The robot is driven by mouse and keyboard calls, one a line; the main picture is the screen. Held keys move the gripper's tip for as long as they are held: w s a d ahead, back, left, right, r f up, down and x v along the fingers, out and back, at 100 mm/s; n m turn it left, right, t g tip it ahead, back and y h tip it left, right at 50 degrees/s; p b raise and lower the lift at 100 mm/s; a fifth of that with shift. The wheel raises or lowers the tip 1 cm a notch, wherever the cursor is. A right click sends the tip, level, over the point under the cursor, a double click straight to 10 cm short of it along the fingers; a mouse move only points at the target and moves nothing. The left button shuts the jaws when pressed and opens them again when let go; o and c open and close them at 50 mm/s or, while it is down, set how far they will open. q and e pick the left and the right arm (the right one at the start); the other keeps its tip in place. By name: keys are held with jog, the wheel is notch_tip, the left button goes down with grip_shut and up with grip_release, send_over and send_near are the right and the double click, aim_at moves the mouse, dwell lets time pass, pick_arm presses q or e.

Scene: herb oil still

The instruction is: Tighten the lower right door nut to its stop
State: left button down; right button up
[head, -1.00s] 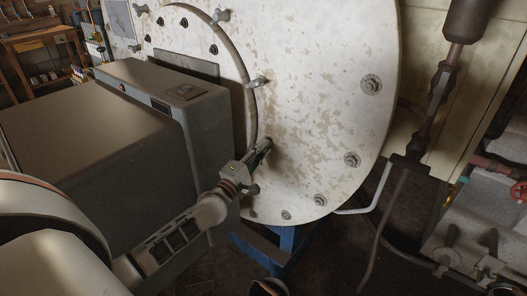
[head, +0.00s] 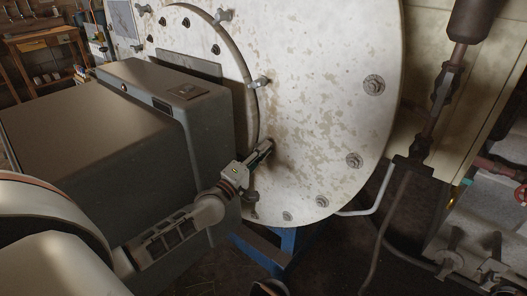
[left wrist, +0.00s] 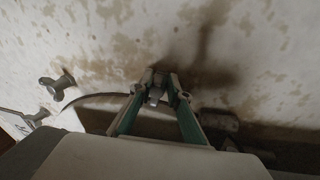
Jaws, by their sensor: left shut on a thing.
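The pale round still front (head: 315,110) carries a round door with wing nuts along its rim. My left gripper (head: 265,147) reaches the lower right part of that rim. In the left wrist view its two fingers (left wrist: 160,86) are closed around a small grey metal nut (left wrist: 154,95), the lower right door nut. In the head view the gripper hides this nut.
A large grey box (head: 100,110) stands close in front of the door, left of my left arm. Bolts (head: 354,160) stud the outer flange. A blue stand (head: 265,245) is below. Pipework (head: 440,100) is at the right.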

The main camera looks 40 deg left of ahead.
pick_arm(q)
jog(key=c, duration=1.9)
grip_release()
jog(key=shift+s, duration=0.1)
pick_arm(e)
jog(key=shift+w, duration=0.1)
pick_arm(q)
jog(key=v, duration=1.1)
jog(key=shift+s, duration=0.4)
jog(key=shift+f, duration=0.15)
pick_arm(e)
jog(key=shift+r, duration=0.1)
